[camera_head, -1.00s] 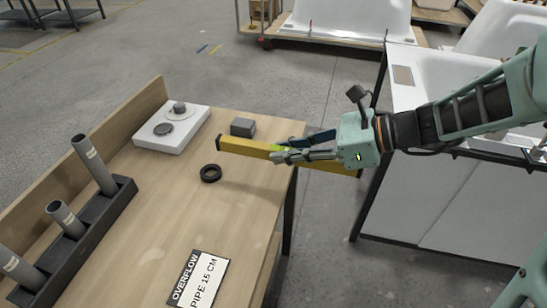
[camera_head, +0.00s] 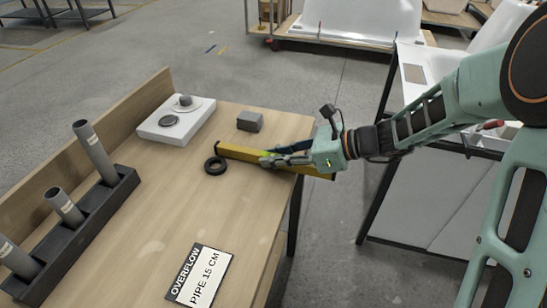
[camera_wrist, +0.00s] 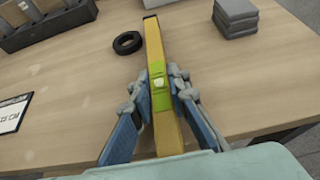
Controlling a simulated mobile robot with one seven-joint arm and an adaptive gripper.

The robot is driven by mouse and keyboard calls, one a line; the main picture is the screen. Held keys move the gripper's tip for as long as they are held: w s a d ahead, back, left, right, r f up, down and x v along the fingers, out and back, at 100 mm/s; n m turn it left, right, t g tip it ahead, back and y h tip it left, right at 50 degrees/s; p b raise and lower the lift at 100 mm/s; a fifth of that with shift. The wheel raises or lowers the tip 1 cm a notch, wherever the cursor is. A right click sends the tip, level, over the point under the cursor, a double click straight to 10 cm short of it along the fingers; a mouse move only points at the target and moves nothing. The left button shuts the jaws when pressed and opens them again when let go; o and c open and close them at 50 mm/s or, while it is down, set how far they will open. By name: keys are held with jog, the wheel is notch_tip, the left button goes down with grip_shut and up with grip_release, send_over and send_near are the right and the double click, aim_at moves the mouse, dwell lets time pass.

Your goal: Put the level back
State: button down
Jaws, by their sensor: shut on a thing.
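The level is a long yellow bar (camera_head: 240,152) with a dark end cap and a green vial section in its middle. My gripper (camera_head: 273,161) is shut on the level near that section. In the wrist view the level (camera_wrist: 154,50) runs lengthwise between the two fingers of my gripper (camera_wrist: 160,85), one on each side. The level is over the right part of the wooden table (camera_head: 160,220), its near end reaching past the table's right edge. I cannot tell whether it touches the tabletop.
A black ring (camera_head: 215,166) lies just beside the level's far end. A grey block (camera_head: 250,121) stands behind it. A white plate with round parts (camera_head: 176,133) is at the back. A dark rack (camera_head: 70,235) holds grey pipes at left. A sign (camera_head: 199,275) lies in front.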

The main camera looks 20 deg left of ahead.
jog(key=shift+f, duration=0.15)
jog(key=c, duration=1.8)
grip_release()
jog(key=shift+c, duration=0.2)
jog(key=shift+r, duration=0.3)
jog(key=p+v, duration=0.2)
jog(key=v, duration=1)
jog(key=shift+p, duration=0.35)
